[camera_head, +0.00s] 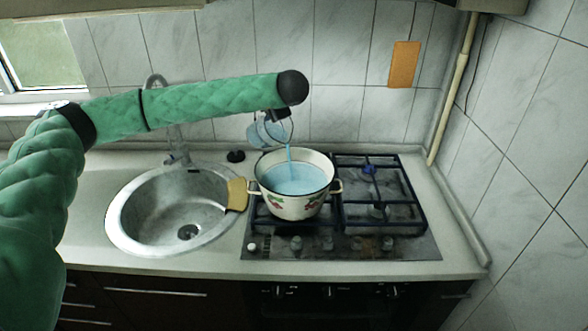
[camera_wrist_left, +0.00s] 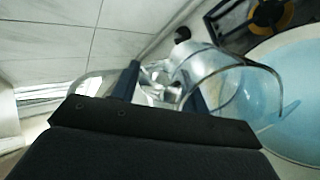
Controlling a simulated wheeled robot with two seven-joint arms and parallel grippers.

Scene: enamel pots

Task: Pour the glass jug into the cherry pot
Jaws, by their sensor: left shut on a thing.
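The cherry pot (camera_head: 302,204), cream enamel with a dark rim and cherry prints, stands upright on the stove's left side. Light blue liquid fills much of it; the liquid also shows in the left wrist view (camera_wrist_left: 290,90). My left gripper (camera_head: 280,117) is above the pot's far left edge, shut on the glass jug (camera_head: 262,132). The clear jug is tilted over the pot. A thin blue stream runs from it down into the pot. In the left wrist view the jug (camera_wrist_left: 215,75) lies between the fingers, its mouth towards the pot. My right gripper is not in view.
A steel sink (camera_head: 150,215) with a faucet (camera_head: 178,155) is left of the stove. A yellow-tan item (camera_head: 237,194) lies at the sink's right edge, close to the pot's left handle. A small black round object (camera_head: 236,156) sits behind. The right burners (camera_head: 375,190) are free.

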